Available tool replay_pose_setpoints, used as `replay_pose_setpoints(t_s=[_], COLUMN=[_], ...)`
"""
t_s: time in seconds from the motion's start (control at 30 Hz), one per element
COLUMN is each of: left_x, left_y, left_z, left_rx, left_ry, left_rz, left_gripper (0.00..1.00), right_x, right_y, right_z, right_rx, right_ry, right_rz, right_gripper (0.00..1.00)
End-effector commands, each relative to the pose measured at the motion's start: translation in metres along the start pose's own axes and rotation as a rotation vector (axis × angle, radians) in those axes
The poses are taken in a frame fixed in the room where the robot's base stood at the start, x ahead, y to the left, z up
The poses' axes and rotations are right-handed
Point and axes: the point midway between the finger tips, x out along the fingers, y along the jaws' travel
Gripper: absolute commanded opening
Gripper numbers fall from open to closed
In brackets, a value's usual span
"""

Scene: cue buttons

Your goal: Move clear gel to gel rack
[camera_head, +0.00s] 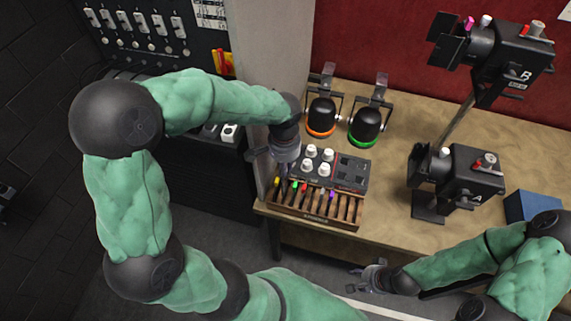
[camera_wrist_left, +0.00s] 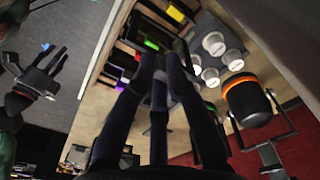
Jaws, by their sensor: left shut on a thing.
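The wooden gel rack (camera_head: 313,220) sits at the table's front left edge, with coloured gel tabs standing in several slots; its slots also show in the left wrist view (camera_wrist_left: 118,72). My left gripper (camera_head: 283,180) points down over the rack's left end, by the yellow and green tabs. Its fingers (camera_wrist_left: 160,75) are closed together on something thin that they mostly hide. It appears to be the clear gel, but I cannot make out its outline. My right gripper (camera_head: 368,278) is open and empty, in front of the table; it also shows in the left wrist view (camera_wrist_left: 52,70).
A control box (camera_head: 345,170) with white knobs stands right behind the rack. Two black lamps, one with an orange ring (camera_head: 321,118) and one with a green ring (camera_head: 366,126), stand farther back. Larger lamps (camera_head: 468,178) and a blue box (camera_head: 527,206) are at right. Table between is clear.

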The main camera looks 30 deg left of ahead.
Motion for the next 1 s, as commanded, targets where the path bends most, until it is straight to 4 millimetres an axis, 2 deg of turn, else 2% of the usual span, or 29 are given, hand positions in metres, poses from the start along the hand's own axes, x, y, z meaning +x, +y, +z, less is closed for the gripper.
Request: replay_pose_setpoints(t_s=[0.47, 1.0], left_x=[0.002, 0.015], left_y=[0.0, 0.0], left_z=[0.0, 0.0], left_rx=[0.0, 0.0], left_ry=[0.0, -0.001], left_rz=[0.0, 0.0], left_gripper=[0.0, 0.0], right_x=[0.001, 0.011], right_y=[0.0, 0.004], right_z=[0.0, 0.0], right_rx=[0.0, 0.0], right_ry=[0.0, 0.0], right_rz=[0.0, 0.0], right_gripper=[0.4, 0.4])
